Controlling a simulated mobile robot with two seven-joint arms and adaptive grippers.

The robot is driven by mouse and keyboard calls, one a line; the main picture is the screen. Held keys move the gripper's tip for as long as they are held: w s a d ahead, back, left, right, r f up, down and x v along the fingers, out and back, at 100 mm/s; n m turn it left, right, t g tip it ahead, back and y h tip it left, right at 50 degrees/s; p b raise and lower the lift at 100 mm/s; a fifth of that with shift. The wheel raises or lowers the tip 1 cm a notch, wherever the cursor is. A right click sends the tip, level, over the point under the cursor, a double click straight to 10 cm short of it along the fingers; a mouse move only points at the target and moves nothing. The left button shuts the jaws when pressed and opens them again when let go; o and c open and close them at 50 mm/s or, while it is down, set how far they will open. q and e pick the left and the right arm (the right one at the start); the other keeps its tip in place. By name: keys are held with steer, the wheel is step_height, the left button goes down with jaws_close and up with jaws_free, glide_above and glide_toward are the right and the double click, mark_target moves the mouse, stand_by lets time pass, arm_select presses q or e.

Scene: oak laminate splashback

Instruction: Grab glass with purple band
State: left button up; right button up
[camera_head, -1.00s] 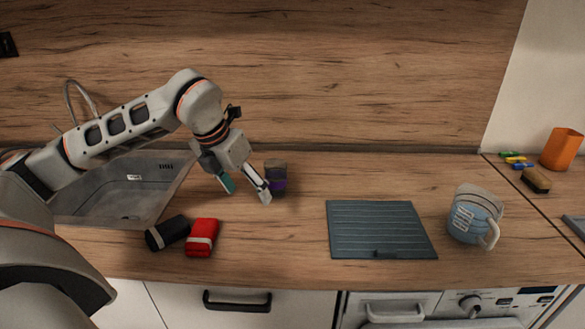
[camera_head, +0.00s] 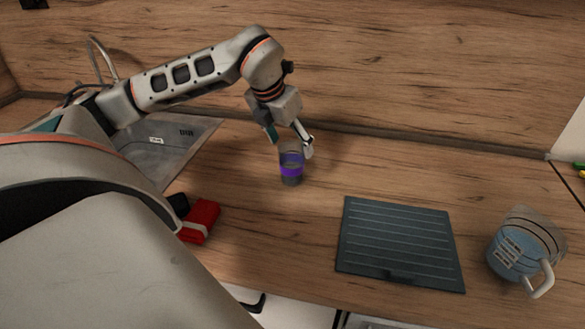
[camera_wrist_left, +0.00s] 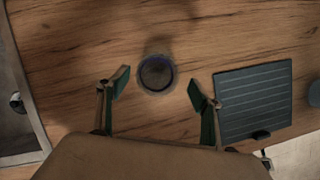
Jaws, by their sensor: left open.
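The glass with the purple band (camera_head: 291,171) stands upright on the wooden counter, right of the sink. It is dark and see-through, with the band around its lower half. In the left wrist view the glass (camera_wrist_left: 157,74) shows from above as a round rim, a little beyond the fingertips and between their lines. My left gripper (camera_head: 289,142) is open, with its fingers pointing down at the far side of the glass's top. In the left wrist view my left gripper (camera_wrist_left: 159,88) has its fingers spread wide with nothing between the pads. My right gripper is not in view.
A dark ridged board (camera_head: 400,245) lies to the right of the glass. A blue-and-white mug (camera_head: 515,252) stands at far right. A red object (camera_head: 200,221) and a partly hidden black one (camera_head: 178,204) lie front left, near the sink (camera_head: 172,150).

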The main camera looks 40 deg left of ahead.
mark_target(292, 149)
arm_select(q)
steer(key=shift+a+x, duration=0.1)
steer(key=shift+x, duration=0.85)
steer(key=shift+a+x, duration=0.15)
steer(key=shift+x, duration=0.85)
steer(key=c, duration=1.6)
steer(key=shift+c, duration=0.7)
steer(key=shift+r, duration=0.1)
